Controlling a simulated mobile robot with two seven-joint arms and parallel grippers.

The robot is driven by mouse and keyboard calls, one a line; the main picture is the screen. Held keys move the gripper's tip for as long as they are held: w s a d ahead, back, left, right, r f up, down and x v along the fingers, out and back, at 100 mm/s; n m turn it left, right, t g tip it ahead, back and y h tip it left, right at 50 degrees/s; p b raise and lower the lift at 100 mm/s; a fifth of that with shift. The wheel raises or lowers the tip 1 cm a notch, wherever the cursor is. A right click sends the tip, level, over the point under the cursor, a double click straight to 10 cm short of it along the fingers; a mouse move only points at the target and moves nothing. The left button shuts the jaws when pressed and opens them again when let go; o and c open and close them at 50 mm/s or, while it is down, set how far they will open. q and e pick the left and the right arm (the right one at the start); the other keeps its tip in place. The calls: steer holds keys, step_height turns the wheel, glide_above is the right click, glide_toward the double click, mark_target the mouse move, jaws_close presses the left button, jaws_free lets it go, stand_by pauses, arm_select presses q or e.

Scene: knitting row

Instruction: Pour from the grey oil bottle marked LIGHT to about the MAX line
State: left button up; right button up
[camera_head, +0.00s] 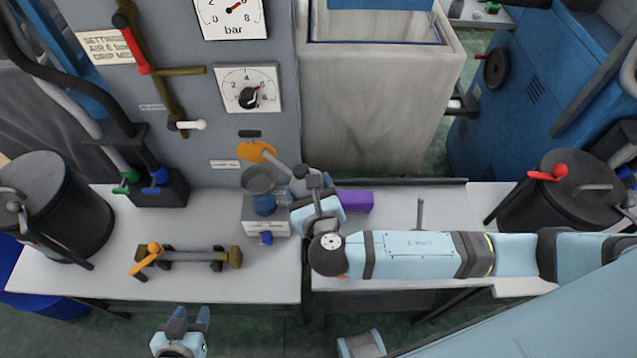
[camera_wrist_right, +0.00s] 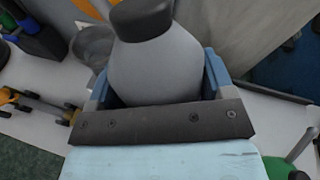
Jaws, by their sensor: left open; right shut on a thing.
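The grey bottle (camera_wrist_right: 160,75) with a dark cap sits between the blue fingers of my right gripper (camera_wrist_right: 155,88) in the right wrist view. In the head view my right gripper (camera_head: 306,200) is shut on it, just right of a grey funnel-like cup (camera_head: 258,179) above a blue part (camera_head: 264,204) on a small white block. The cup also shows left of the bottle in the right wrist view (camera_wrist_right: 90,47). The bottle looks close to upright; the gripper mostly hides it in the head view. No LIGHT mark or MAX line is readable. My left gripper (camera_head: 190,319) is open and empty, before the bench.
A purple box (camera_head: 357,201) lies behind my right gripper. A brass fitting with an orange handle (camera_head: 196,257) lies on the left of the white bench (camera_head: 120,225). Dark drums (camera_head: 60,190) stand at both sides. The gauge panel (camera_head: 190,110) rises behind.

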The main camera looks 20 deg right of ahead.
steer(key=shift+w+a+n+g+p, duration=0.4)
steer(key=shift+w+a+g, duration=0.1)
steer(key=shift+w, duration=0.1)
steer(key=shift+w+a+f+n+g+h+p, duration=0.2)
steer(key=shift+w+a+n+g+h+p, duration=0.25)
steer(key=shift+n+g, duration=0.4)
steer(key=shift+s+d+f, duration=0.1)
steer(key=shift+d+f, duration=0.05)
steer(key=shift+f, duration=0.1)
steer(key=shift+r+p, duration=0.15)
steer(key=shift+p, duration=0.55)
steer(key=shift+r+g+p, duration=0.35)
steer(key=shift+r+p, duration=0.05)
steer(key=shift+p, duration=1.4)
